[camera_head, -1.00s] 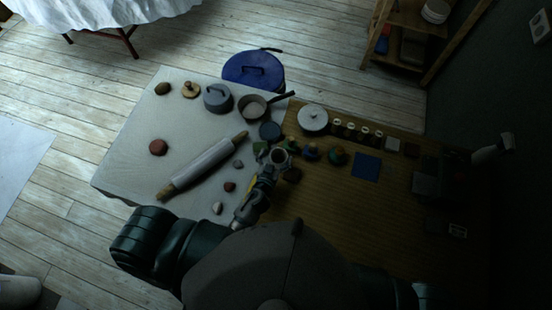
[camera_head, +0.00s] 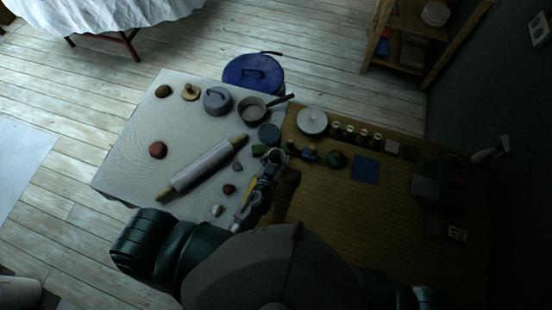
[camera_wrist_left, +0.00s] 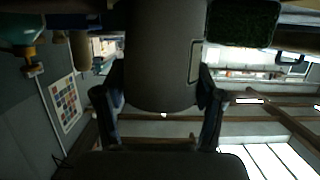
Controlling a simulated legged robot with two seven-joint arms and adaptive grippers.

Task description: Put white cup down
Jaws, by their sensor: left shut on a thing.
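The cup (camera_head: 274,157) is in my left gripper (camera_head: 267,174), near the seam between the pale cloth and the brown wooden tabletop. It looks small and dim in the head view. In the left wrist view the cup (camera_wrist_left: 163,55) is a large, shaded grey-brown body filling the upper middle. The two fingers of my left gripper (camera_wrist_left: 158,108) stand on either side of it, shut on it. I cannot tell from the head view how high the cup is above the table. My right gripper is not in view.
Small coloured pots (camera_head: 309,154) stand close right of the cup. A blue square (camera_head: 365,169) lies further right. A rolling pin (camera_head: 202,167) and stones (camera_head: 229,189) lie on the cloth to the left. A pan (camera_head: 252,108) is behind. The wooden tabletop (camera_head: 345,225) is clear in front.

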